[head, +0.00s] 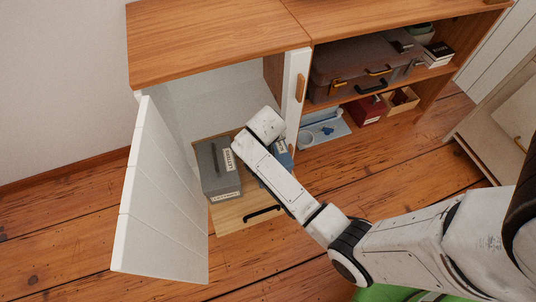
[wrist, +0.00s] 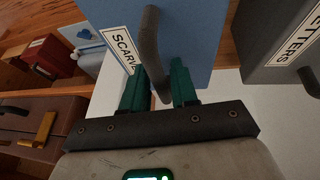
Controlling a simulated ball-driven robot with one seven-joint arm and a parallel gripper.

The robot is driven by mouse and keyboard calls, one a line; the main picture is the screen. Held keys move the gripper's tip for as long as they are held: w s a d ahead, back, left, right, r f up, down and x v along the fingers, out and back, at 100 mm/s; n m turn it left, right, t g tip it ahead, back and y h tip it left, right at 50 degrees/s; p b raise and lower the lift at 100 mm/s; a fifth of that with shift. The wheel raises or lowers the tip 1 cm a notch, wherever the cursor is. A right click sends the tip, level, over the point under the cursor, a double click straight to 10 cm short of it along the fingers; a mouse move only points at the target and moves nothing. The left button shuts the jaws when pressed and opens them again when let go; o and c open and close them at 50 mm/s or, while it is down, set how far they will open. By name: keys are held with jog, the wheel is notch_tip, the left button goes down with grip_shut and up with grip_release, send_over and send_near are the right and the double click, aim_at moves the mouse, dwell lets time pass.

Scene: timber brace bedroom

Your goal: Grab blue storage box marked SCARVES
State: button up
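The blue box (head: 287,160) stands in the open cabinet, mostly hidden behind my arm in the head view. In the wrist view the blue box (wrist: 195,30) fills the top middle, with a white label reading SCARV and the rest covered. Its dark curved handle (wrist: 150,45) hangs down between the two green fingers of my gripper (wrist: 158,80). The fingers are apart, one on each side of the handle, with a gap showing on the right side. In the head view the fingers are hidden behind my wrist.
A grey box (head: 212,165) marked LETTERS stands close left of the blue box in the head view. The white cabinet door (head: 165,200) hangs open at left. A pull-out wooden drawer (head: 235,215) is below.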

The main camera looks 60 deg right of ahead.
grip_shut()
jog(key=shift+w, duration=0.1)
dwell(0.9)
